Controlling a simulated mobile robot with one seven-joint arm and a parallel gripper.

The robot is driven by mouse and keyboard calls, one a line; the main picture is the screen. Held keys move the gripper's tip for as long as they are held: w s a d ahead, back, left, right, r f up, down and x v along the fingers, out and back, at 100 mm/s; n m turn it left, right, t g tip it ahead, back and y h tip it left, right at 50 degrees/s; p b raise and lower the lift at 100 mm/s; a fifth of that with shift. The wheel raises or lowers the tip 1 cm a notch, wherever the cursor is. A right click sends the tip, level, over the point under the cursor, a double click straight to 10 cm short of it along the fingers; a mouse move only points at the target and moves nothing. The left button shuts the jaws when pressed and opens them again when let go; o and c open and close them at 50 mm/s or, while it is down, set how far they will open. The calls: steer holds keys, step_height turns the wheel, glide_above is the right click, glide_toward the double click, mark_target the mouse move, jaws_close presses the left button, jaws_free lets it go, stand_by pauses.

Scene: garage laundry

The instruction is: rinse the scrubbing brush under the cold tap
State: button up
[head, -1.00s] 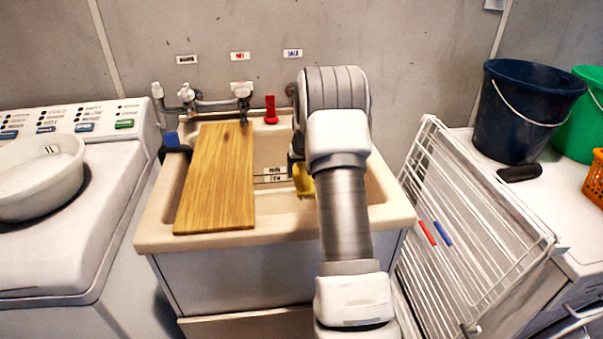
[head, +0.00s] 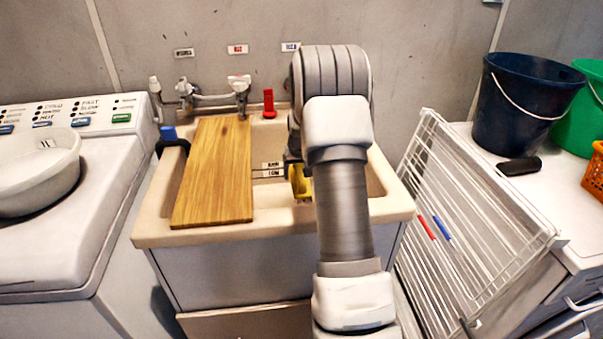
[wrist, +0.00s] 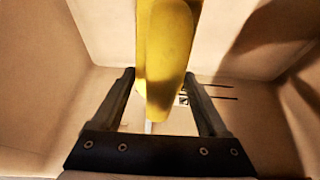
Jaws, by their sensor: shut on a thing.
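A yellow object (wrist: 165,55), which I take to be the scrubbing brush, sits between the fingers of my gripper (wrist: 160,78), shut on it. In the head view the yellow brush (head: 300,181) shows low in the right part of the sink (head: 275,218), left of my arm; bristles cannot be made out. A wall-mounted tap fitting (head: 212,99) with white handles stands behind the sink.
A wooden board (head: 215,175) covers the sink's left part. A washing machine with a white basin (head: 35,185) stands left. A wire drying rack (head: 470,215) leans right of the sink, near a dark blue bucket (head: 520,110) and a black object (head: 519,166).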

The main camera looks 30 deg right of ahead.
mark_target(296, 186)
steer(key=shift+s+a+b, duration=0.4)
steer(key=shift+s+a, duration=1.1)
steer(key=shift+s, duration=0.15)
steer(key=shift+r, duration=0.1)
steer(key=s+a+r+p, duration=0.1)
steer(key=s+a+r, duration=0.2)
steer(key=r, duration=0.1)
steer(key=shift+s+a+p, duration=0.2)
steer(key=shift+s+p, duration=0.15)
steer(key=shift+p, duration=0.05)
stand_by(0.8)
